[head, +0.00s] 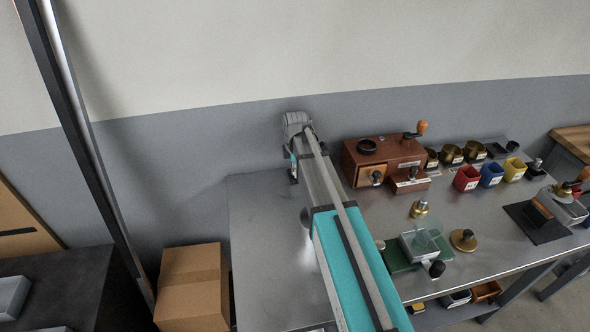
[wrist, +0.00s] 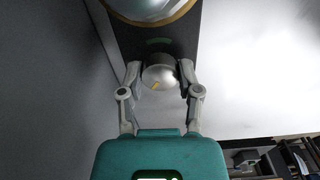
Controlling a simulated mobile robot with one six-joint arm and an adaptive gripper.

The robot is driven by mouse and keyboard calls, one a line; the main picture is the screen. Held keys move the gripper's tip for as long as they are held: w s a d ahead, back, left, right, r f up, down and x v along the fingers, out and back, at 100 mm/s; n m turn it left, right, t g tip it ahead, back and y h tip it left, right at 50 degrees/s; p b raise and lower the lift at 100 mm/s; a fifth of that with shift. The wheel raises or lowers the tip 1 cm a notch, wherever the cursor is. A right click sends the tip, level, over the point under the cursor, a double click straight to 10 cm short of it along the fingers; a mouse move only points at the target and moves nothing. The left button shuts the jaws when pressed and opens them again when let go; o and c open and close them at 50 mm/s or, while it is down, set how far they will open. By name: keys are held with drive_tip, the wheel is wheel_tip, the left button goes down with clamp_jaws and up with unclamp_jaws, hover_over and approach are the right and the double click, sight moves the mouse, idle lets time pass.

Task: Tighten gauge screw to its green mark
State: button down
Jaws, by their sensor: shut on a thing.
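In the wrist view, my gripper (wrist: 158,75) is shut on a round silver knob, the gauge screw (wrist: 160,72), with one finger on each side. A short yellow line shows on the knob's face, toward its lower part, and it lies slanted. A green mark (wrist: 158,42) is on the dark plate (wrist: 185,30) just above the knob, apart from the yellow line. A round gauge (wrist: 150,8) with a brass rim is cut off at the top edge.
A steel table (head: 262,225) holds a brown wooden box with a crank (head: 400,158) right of my arm. A cardboard box (head: 192,285) sits at left.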

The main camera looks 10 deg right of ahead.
drive_tip(key=shift+m, duration=0.4)
drive_tip(key=m, duration=0.9)
drive_tip(key=shift+m, duration=0.4)
drive_tip(key=m, duration=0.3)
drive_tip(key=shift+m, duration=0.3)
drive_tip(key=m, duration=0.7)
drive_tip(key=shift+s, duration=0.1)
drive_tip(key=m, duration=0.4)
drive_tip(key=shift+m, duration=1.7)
